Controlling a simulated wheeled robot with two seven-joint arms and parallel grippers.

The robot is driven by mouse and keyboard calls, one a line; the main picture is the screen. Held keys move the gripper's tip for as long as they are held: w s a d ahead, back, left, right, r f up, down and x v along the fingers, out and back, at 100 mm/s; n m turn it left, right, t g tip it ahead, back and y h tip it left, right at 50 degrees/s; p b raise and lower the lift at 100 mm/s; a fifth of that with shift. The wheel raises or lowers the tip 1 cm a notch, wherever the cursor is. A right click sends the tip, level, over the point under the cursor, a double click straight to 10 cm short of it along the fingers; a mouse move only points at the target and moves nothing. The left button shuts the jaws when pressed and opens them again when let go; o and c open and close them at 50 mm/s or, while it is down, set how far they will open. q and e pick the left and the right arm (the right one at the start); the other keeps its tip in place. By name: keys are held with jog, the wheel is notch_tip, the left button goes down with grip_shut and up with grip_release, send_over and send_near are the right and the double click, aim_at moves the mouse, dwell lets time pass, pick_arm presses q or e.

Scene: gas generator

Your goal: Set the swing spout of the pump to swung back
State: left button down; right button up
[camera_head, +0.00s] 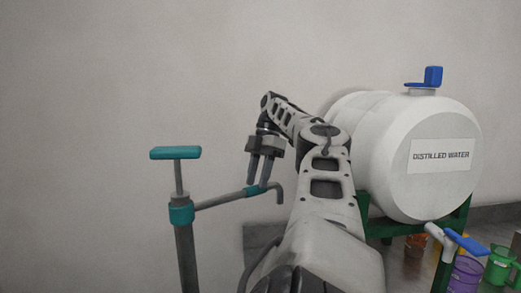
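The pump stands at the lower left, with a grey post (186,250), a teal collar and a teal T-handle (175,153) on top. Its grey swing spout (222,200) reaches right from the collar and slightly up, ending in a downturned tip. A teal sleeve (256,190) sits near the spout's outer end. My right gripper (258,182) points down, its two dark fingers apart and their tips at the sleeve. Whether they clasp it or only stand over it is unclear. My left gripper is not in view.
A white tank (395,150) labelled distilled water lies on a green stand (460,215) to the right, with a blue-handled tap (465,242) in front. Purple (465,275) and green (502,265) jugs stand below. The space left of the pump looks clear before a plain wall.

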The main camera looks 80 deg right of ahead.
jog(key=shift+r, duration=0.85)
jog(key=shift+a+r, duration=0.5)
jog(key=shift+r, duration=0.3)
pick_arm(q)
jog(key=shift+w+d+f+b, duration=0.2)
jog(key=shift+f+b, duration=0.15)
jog(key=shift+b, duration=0.65)
pick_arm(e)
jog(key=s+a+r, duration=0.3)
jog(key=a+r, duration=0.5)
jog(key=a, duration=0.4)
jog(key=shift+s+a+r, duration=0.2)
jog(key=shift+a+r, duration=0.05)
jog(key=shift+r, duration=0.05)
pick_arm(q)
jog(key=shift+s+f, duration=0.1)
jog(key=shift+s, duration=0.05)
